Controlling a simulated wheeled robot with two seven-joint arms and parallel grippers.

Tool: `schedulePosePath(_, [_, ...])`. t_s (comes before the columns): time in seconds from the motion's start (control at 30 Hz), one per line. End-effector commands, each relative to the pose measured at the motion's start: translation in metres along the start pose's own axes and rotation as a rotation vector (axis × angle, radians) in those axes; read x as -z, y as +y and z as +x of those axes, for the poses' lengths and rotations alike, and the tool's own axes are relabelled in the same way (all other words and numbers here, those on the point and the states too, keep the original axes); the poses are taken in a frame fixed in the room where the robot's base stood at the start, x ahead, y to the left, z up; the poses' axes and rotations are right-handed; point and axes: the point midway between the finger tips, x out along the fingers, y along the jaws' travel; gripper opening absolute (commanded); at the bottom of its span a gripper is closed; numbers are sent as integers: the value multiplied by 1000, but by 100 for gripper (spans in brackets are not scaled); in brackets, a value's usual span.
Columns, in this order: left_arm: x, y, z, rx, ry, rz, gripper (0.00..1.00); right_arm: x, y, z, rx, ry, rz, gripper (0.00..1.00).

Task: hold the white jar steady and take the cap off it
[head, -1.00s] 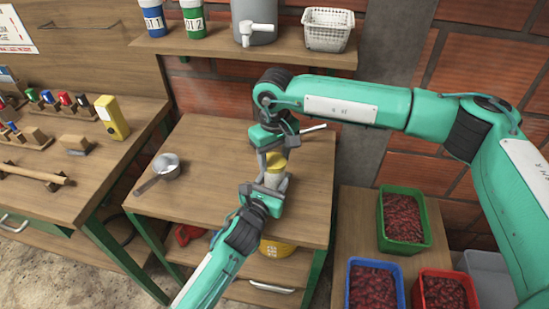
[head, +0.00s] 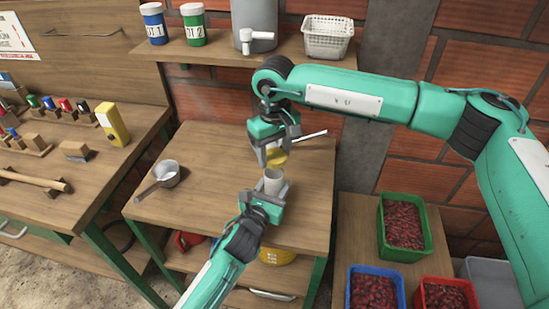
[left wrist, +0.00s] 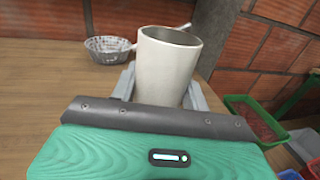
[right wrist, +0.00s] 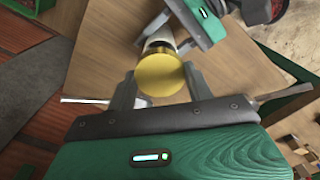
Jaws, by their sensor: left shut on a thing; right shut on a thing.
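The white jar (head: 273,181) stands upright with its open mouth showing, at the middle of the wooden table. My left gripper (head: 268,192) is shut around it; the jar also fills the middle of the left wrist view (left wrist: 168,68). The yellow cap (head: 277,157) is off the jar, a little above its mouth. My right gripper (head: 272,150) is shut on the cap, which shows as a gold disc between its fingers in the right wrist view (right wrist: 160,74). The gap between cap and jar is small.
A small metal pan (head: 167,173) stands on the table's left part. A white-handled item (head: 312,134) lies behind the right gripper. Tubs of red fruit, including a green one (head: 403,222), stand at lower right. A shelf (head: 220,50) with containers runs along the back wall.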

Motion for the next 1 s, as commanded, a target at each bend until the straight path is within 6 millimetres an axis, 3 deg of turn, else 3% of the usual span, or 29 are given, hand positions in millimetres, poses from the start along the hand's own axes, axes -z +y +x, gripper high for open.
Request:
schedulePosePath(0.1, [1, 0, 0, 0, 1, 0, 0, 0, 0, -11, 0, 1, 0, 25])
schedulePosePath(0.27, [0, 0, 0, 0, 1, 0, 0, 0, 0, -11, 0, 0, 0, 25])
schedulePosePath(0.3, [0, 0, 0, 0, 1, 0, 48, 0, 0, -11, 0, 0, 0, 25])
schedulePosePath(0.43, [0, 0, 0, 0, 1, 0, 71, 0, 0, -11, 0, 0, 0, 25])
schedulePosePath(0.77, [1, 0, -3, 0, 1, 1, 71, 0, 0, -10, 0, 0, 0, 25])
schedulePosePath(1.0, [2, 0, -39, 1, 2, 2, 71, 0, 0, -7, 0, 0, 0, 25])
